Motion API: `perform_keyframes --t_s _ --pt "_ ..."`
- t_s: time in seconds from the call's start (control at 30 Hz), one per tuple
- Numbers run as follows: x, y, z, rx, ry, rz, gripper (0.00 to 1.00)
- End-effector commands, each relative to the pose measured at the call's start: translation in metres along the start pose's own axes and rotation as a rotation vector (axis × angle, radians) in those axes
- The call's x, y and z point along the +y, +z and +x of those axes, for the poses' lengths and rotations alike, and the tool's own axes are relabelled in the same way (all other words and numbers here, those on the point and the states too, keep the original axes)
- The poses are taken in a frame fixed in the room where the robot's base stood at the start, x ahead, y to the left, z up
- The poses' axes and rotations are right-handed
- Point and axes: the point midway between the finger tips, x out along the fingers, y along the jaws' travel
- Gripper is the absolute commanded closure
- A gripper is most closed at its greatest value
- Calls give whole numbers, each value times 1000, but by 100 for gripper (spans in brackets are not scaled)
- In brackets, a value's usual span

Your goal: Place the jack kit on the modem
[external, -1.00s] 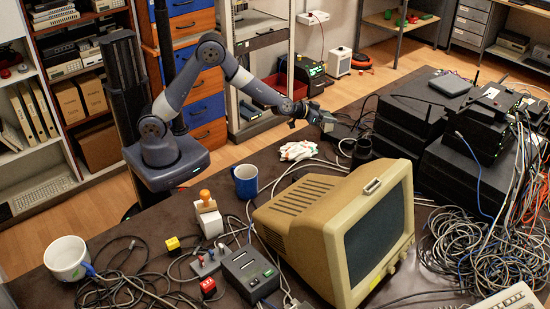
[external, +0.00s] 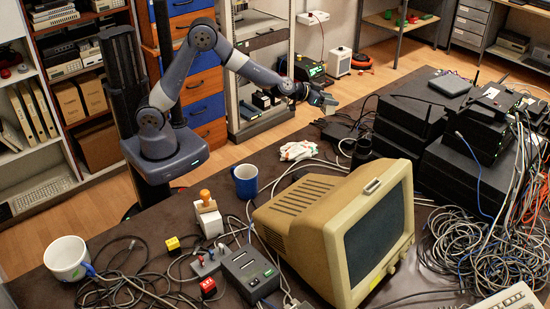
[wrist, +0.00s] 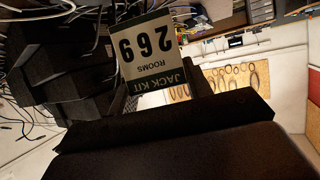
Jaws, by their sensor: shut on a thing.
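My gripper (external: 318,97) is raised above the far edge of the table, left of the stacks of black network boxes. It is shut on the jack kit, whose white and dark label (wrist: 152,50) fills the upper middle of the wrist view, upside down, reading "JACK KIT ROOMS 269". Black devices with antennas (external: 488,112) stand on the stacks at the right; I cannot tell which box is the modem.
A flat black box (external: 338,131) and a dark cup (external: 361,150) are on the table below my gripper. White gloves (external: 297,150), a blue mug (external: 245,180) and a beige monitor (external: 300,210) stand nearer. Cables crowd the right.

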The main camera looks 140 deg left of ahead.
Motion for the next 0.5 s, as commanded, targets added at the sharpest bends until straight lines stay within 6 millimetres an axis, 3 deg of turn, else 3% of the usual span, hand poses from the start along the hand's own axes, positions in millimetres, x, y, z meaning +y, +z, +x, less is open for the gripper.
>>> perform_keyframes --t_s 0.1,0.3,0.5 --pt "1 -15 -6 1 0 -1 82" --pt "18 -23 -2 3 2 0 82" --pt "28 -12 6 -1 2 3 82"
